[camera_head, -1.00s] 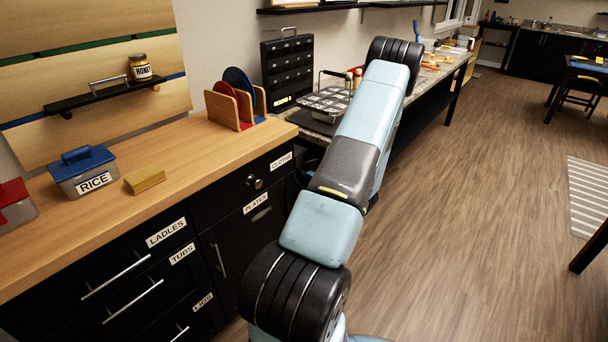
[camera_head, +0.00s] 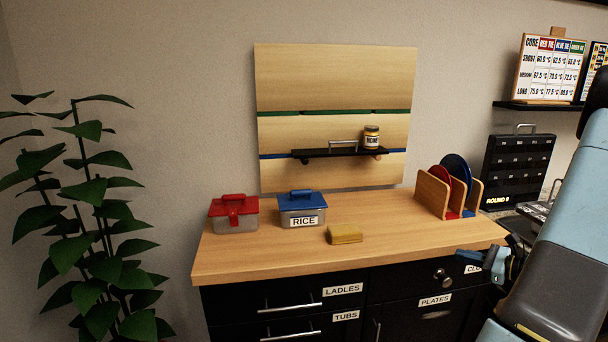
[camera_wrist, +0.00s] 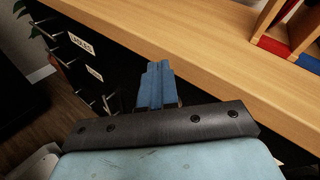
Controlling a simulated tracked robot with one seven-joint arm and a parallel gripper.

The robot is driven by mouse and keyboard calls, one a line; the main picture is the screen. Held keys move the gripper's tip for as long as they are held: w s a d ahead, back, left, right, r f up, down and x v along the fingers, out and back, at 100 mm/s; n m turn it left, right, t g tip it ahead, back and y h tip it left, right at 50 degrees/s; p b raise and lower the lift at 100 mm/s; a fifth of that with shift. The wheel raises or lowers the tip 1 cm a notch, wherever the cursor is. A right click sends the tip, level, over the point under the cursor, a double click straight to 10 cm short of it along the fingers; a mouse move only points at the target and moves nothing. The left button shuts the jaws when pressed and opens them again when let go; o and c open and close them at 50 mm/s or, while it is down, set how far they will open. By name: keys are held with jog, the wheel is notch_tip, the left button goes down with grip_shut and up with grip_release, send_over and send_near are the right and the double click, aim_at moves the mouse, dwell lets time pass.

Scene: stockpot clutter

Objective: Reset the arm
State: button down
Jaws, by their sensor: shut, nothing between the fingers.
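My gripper (camera_head: 470,256) shows at the right of the head view, in front of the counter's right front edge near the drawer fronts. In the wrist view its blue fingers (camera_wrist: 157,80) are together, with nothing between them. They point towards the front edge of the wooden counter (camera_wrist: 190,50). My arm runs down the right side of the head view, partly cut off by the frame.
The counter (camera_head: 260,262) bears a red-lidded box (camera_head: 234,214), a blue-lidded RICE box (camera_head: 301,210), a yellow sponge-like block (camera_head: 344,234) and a plate rack (camera_head: 432,194). A honey jar (camera_head: 371,137) stands on the wall shelf. A plant (camera_head: 90,230) is at left.

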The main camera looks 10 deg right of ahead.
jog(key=s+a+r+n+g, duration=0.25)
jog(key=a+r+n, duration=0.2)
jog(key=a, duration=0.35)
jog(key=s+a+r+n+g+h, duration=0.1)
jog(key=a+r+n+g, duration=0.35)
jog(key=a, duration=0.35)
jog(key=s+a+r+n+g, duration=0.1)
jog(key=a+r+n+g, duration=0.3)
jog(key=a, duration=0.3)
jog(key=s+a+r+n+t+h, duration=0.2)
jog(key=s+a+r+n+h, duration=0.2)
jog(key=s+r+n, duration=0.1)
jog(key=s+a+r+n+t+h, duration=0.1)
jog(key=s+a+r+n+h, duration=0.3)
jog(key=s, duration=0.6)
notch_tip(320, 180, up, 3)
jog(key=n, duration=0.3)
jog(key=shift+f+t, duration=0.2)
jog(key=shift+t, duration=0.2)
